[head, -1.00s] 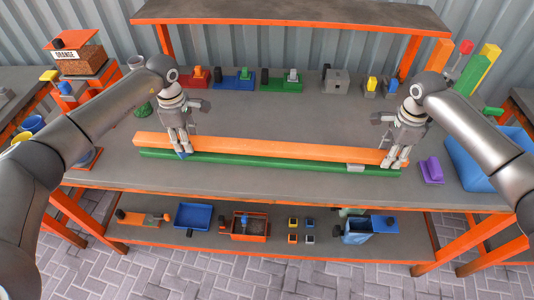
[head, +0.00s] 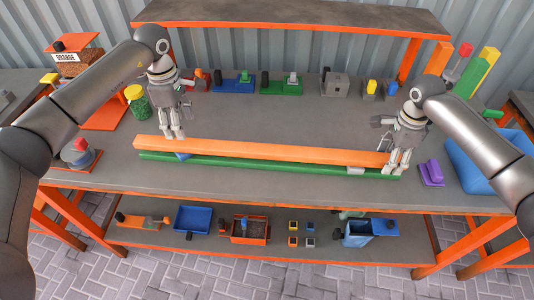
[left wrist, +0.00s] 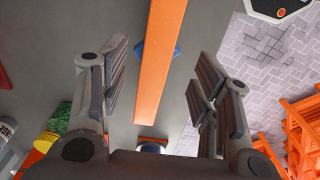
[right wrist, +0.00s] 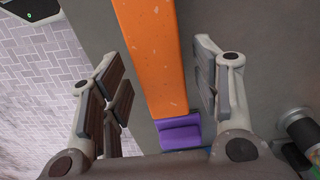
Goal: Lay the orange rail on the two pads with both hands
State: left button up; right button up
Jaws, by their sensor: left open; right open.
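The long orange rail (head: 260,151) lies left to right near the front of the bench. A blue pad (head: 183,155) shows at its front edge on the left, also in the left wrist view (left wrist: 173,50). A small grey pad (head: 355,170) shows at its front edge on the right. How the rail bears on the pads is partly hidden. My left gripper (head: 173,135) is open and raised above the rail's left part, apart from it. My right gripper (head: 397,168) is open at the rail's right end, its fingers on either side of the rail in the right wrist view (right wrist: 160,85).
A green strip (head: 270,166) runs along the rail's lower front side. A purple block (head: 431,172) sits beyond the right end, with a blue bin (head: 470,165) further right. Several fixtures stand at the back. A yellow-lidded green jar (head: 137,103) stands behind the left end.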

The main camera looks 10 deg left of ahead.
jog(key=shift+r, duration=0.1)
pick_arm(q)
notch_tip(320, 180, up, 4)
jog(key=shift+r, duration=0.15)
pick_arm(e)
notch_tip(320, 180, up, 12)
jog(key=shift+f, duration=0.2)
dwell(0.6)
